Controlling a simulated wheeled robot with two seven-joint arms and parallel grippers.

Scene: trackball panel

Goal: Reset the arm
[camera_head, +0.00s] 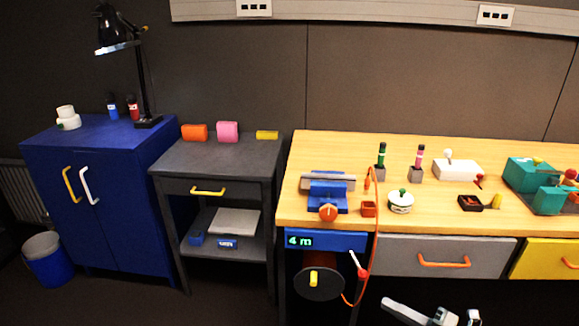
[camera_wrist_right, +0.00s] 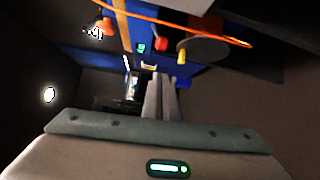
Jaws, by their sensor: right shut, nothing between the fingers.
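My right gripper (camera_head: 455,317) shows at the bottom edge of the head view, low in front of the workbench and partly cut off by the frame. In the right wrist view its two pale fingers (camera_wrist_right: 161,80) lie together with nothing between them. It is apart from the bench and touches nothing that I can see. My left gripper is in neither view. The wooden workbench (camera_head: 330,145) carries a blue vise (camera_head: 327,193), a white box with a round white knob (camera_head: 457,167) and a teal device (camera_head: 528,174).
Under the bench are a blue "4 m" display (camera_head: 326,240), a dark reel (camera_head: 318,284) with an orange cord, a grey drawer (camera_head: 400,253) and a yellow drawer (camera_head: 540,260). A grey side table (camera_head: 225,160) and blue cabinet (camera_head: 105,215) stand left. Dark floor lies in front.

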